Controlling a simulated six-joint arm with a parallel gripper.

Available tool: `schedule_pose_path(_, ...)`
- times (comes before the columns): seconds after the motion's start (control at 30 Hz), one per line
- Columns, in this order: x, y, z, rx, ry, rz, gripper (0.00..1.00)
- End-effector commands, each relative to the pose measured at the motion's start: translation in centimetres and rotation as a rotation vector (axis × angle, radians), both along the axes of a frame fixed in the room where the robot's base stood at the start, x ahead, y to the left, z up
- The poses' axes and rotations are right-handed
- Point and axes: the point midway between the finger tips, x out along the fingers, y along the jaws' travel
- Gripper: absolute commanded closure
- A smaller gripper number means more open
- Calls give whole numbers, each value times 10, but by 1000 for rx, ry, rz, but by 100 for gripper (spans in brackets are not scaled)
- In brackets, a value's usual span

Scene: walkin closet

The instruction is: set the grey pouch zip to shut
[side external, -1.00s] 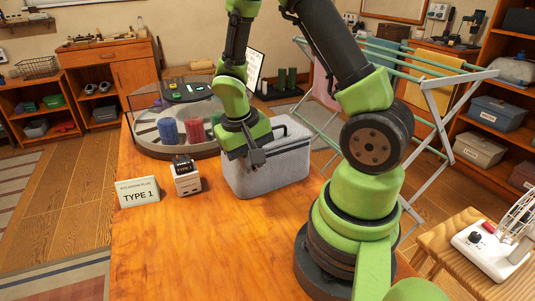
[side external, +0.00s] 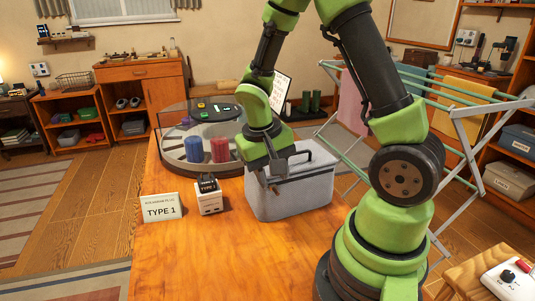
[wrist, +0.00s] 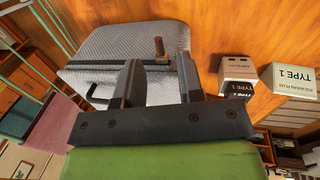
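The grey pouch (side external: 300,195) is a quilted, box-shaped case with a dark carry handle, standing on the wooden table. In the wrist view the pouch (wrist: 105,42) fills the upper left, with a zip band (wrist: 95,66) running across it. A small copper-brown zip pull (wrist: 158,46) stands up near the band's right end. My gripper (side external: 270,172) is at the pouch's upper left end. In the wrist view my gripper (wrist: 158,62) is open, its fingers apart, with the pull showing between the tips. I cannot tell whether either finger touches it.
A white TYPE 1 box (side external: 208,195) and a TYPE 1 sign (side external: 161,207) stand left of the pouch. A round tray (side external: 172,168) with blue and red cylinders is behind. A drying rack (side external: 440,130) stands to the right. The front table is clear.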

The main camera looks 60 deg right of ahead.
Motion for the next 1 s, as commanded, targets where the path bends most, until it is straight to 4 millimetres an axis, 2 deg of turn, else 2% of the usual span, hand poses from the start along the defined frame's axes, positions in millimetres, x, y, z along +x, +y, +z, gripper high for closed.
schedule_pose_path(0.1,5,4,25,-1,-11,2,65)
schedule_pose_path(0.33,9,9,60,-1,-6,2,65)
schedule_pose_path(0.5,10,11,70,0,-2,2,65)
schedule_pose_path(0.87,9,12,73,2,-10,5,65)
schedule_pose_path(1.0,4,23,91,27,-88,37,65)
